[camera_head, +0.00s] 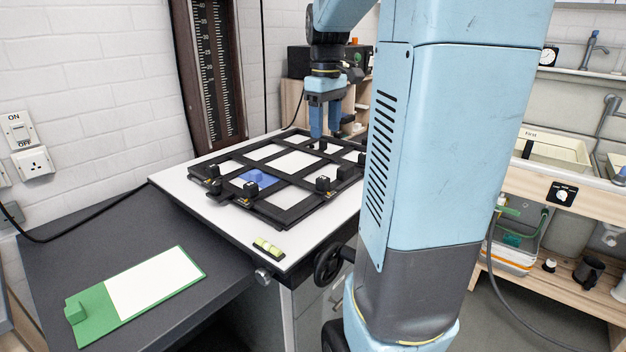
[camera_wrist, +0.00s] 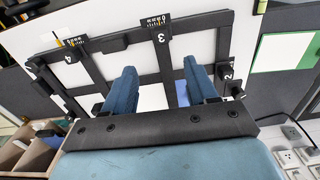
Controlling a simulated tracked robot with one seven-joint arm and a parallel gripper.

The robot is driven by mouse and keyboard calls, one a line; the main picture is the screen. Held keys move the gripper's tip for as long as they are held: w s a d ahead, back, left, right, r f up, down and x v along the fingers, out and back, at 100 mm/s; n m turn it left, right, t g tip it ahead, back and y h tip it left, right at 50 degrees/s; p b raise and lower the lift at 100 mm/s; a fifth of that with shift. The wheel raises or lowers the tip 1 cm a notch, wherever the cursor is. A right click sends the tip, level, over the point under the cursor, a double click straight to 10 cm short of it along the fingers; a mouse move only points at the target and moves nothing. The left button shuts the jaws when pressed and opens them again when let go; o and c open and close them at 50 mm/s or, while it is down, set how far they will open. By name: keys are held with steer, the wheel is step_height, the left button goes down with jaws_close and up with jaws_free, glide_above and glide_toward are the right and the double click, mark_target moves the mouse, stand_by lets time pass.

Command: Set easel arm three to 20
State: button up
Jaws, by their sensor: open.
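The easel (camera_head: 285,213) is a black frame with crossing arms on a white baseboard. In the wrist view, a black block marked 3 (camera_wrist: 158,32) with a small scale sits on the frame's top bar. A black bar, easel arm three (camera_wrist: 167,75), runs from it down between my fingers. Blocks marked 4 (camera_wrist: 70,53) and 2 (camera_wrist: 231,76) show to its left and right. The scale reading is too small to tell. My gripper (camera_wrist: 159,68) is open, with nothing seen held. In the head view my gripper (camera_head: 325,134) points down over the easel's far part.
A blue piece (camera_head: 256,177) lies on the easel. A green board with white paper (camera_head: 153,284) lies on the dark bench at left. A yellow-green level (camera_head: 268,246) sits at the baseboard's front. The enlarger column (camera_head: 211,70) stands behind; a sink (camera_head: 555,150) is at right.

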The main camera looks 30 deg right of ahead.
mark_target(323, 178)
step_height(323, 178, down, 14)
steer(key=shift+w+a+r, duration=0.1)
stand_by(0.5)
jaws_close()
stand_by(0.6)
